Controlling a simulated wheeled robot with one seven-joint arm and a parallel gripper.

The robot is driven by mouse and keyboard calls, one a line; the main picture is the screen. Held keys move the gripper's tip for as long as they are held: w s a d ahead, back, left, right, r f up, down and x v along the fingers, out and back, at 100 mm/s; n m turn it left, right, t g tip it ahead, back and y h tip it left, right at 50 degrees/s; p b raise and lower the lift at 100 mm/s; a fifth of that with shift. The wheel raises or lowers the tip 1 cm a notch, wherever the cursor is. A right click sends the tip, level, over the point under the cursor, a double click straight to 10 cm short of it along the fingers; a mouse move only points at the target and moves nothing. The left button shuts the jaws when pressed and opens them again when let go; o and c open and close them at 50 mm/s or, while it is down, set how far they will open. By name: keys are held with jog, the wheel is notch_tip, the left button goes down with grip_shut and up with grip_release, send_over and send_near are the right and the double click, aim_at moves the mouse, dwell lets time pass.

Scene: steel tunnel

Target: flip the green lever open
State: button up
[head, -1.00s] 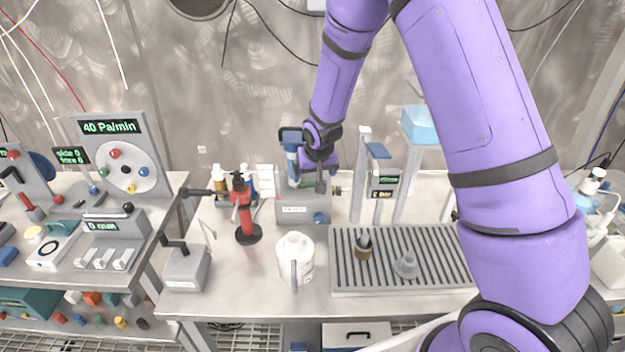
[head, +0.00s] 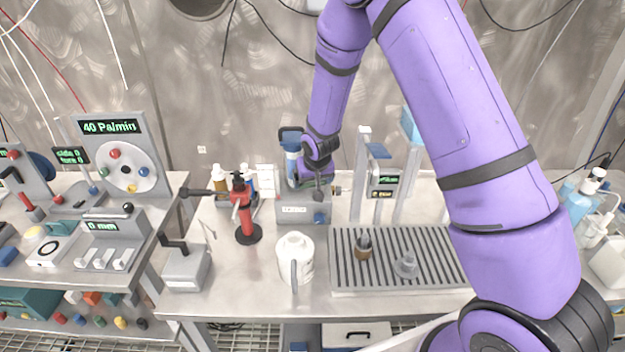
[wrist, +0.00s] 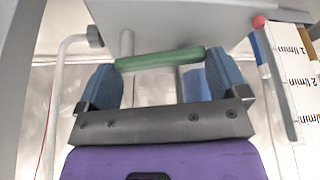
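The green lever (wrist: 160,59) is a slim bar lying almost level across the wrist view, slightly higher at its right end. A grey post stands by its left end. My gripper (wrist: 163,80) is open, with one blue finger on each side of the lever's span. The lever appears between or just beyond the fingertips; I cannot tell whether either finger touches it. In the head view my gripper (head: 318,190) is at the front of a grey box unit (head: 292,210) with a blue-topped cylinder, and the lever cannot be made out there.
A red stand (head: 245,215) and a white jug (head: 296,260) stand left and in front of the unit. A slatted tray (head: 400,285) lies to the right. A flow-scale card (wrist: 292,85) and red knob (wrist: 258,21) are close on the right in the wrist view.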

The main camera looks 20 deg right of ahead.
jog(key=shift+n, duration=0.3)
jog(key=n, duration=0.1)
jog(key=n+y, duration=0.1)
jog(key=s+n, duration=0.1)
jog(key=n, duration=0.1)
jog(key=shift+s+d+y, duration=0.1)
jog(key=shift+d+y, duration=0.2)
jog(key=shift+y, duration=0.1)
jog(key=shift+s+d+n+g+y, duration=0.1)
jog(key=shift+s+n+g+y, duration=0.2)
jog(key=shift+n, duration=0.75)
jog(key=shift+s+d+n+g+y, duration=0.15)
jog(key=shift+n+g+y, duration=0.2)
jog(key=shift+n, duration=0.7)
jog(key=o, duration=0.9)
jog(key=shift+o, duration=0.2)
jog(key=v, duration=0.7)
jog(key=shift+s+r, duration=0.15)
jog(key=shift+r, duration=0.1)
jog(key=shift+d, duration=0.1)
